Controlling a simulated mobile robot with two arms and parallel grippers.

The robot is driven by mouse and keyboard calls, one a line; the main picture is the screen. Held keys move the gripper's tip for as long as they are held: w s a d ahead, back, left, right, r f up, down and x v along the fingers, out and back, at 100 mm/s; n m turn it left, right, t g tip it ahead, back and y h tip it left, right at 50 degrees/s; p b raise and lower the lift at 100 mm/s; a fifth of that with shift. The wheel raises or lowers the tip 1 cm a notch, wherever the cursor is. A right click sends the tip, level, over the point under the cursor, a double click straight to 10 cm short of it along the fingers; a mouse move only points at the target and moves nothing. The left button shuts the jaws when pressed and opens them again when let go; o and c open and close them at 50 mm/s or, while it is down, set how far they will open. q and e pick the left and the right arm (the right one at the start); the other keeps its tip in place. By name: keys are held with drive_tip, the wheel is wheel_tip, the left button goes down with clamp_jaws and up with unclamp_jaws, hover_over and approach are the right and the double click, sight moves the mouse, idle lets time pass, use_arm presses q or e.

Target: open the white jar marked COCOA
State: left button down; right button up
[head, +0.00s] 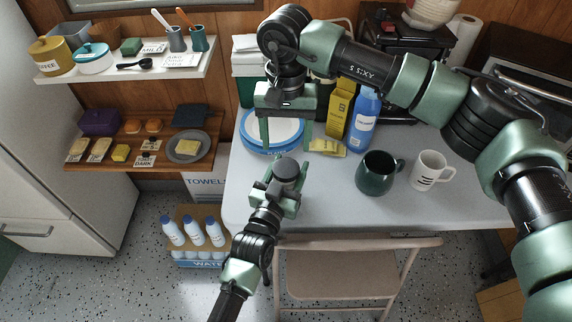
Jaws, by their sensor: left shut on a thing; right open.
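No COCOA marking can be read in this view. My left gripper (275,190) is above the front left of the table, shut on a small dark grey round thing (287,169); its side is mostly hidden by the gripper, so I cannot tell if it is a jar or its lid. My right gripper (285,138) points down, open and empty, its fingers in front of a large round white thing with a blue rim (262,128).
On the table (330,212) are a yellow box (340,105), a blue bottle (363,120), a dark green mug (374,175) and a white mug (430,170). A folding chair (345,265) stands in front. The table's front middle is clear.

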sight(286, 167)
drive_tip(key=m, duration=2.5)
drive_tip(key=shift+m, duration=0.4)
drive_tip(key=m, duration=1.6)
drive_tip(key=shift+m, duration=0.3)
drive_tip(key=m, duration=1)
drive_tip(key=shift+m, duration=0.4)
drive_tip(key=shift+f, duration=4)
